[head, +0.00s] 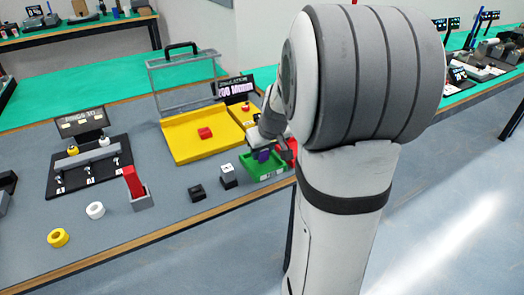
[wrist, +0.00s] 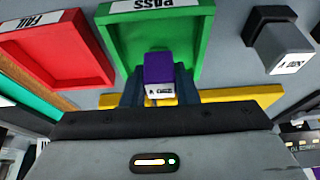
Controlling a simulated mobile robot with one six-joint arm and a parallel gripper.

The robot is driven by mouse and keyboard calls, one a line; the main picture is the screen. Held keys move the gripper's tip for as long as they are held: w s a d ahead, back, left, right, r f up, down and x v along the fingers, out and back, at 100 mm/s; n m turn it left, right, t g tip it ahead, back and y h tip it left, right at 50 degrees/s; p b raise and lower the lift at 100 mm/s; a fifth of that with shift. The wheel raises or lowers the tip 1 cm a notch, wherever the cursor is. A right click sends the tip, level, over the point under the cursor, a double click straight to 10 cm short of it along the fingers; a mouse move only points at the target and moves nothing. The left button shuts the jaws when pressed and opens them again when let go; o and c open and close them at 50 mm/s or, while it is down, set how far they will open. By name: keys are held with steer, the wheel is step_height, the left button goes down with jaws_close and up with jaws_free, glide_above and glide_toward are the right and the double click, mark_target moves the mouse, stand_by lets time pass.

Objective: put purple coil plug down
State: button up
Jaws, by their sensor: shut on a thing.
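The purple coil plug (wrist: 159,70) is a purple block with a white label on its near face. My gripper (wrist: 160,88) is shut on it, with a dark finger on each side. In the wrist view the plug shows over the green tray (wrist: 191,50) labelled PASS; I cannot tell whether it touches the tray floor. In the head view the plug (head: 262,155) shows as a small purple patch over the green tray (head: 270,172), below my gripper (head: 264,145), partly hidden by my arm.
A red tray (wrist: 100,65) labelled FAIL stands beside the green one. A grey and black block (head: 228,176), a black block (head: 197,193) and a grey holder with a red part (head: 137,190) stand to the left. A yellow tray (head: 185,150) lies behind. The table edge is close.

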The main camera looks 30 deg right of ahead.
steer(key=shift+f, duration=0.1)
steer(key=o, duration=1)
steer(key=shift+o, duration=0.2)
steer(key=shift+r, duration=0.3)
steer(key=p+v, duration=0.2)
steer(key=v, duration=0.9)
steer(key=s+a+f+g, duration=0.1)
steer(key=s+a+f, duration=0.2)
steer(key=s+a, duration=0.4)
steer(key=s+a+f+g, duration=0.1)
steer(key=s+a+f, duration=0.2)
steer(key=s+a, duration=0.4)
steer(key=shift+s+a+f+g, duration=0.15)
steer(key=shift+s+a+g, duration=0.05)
steer(key=shift+s+g, duration=0.1)
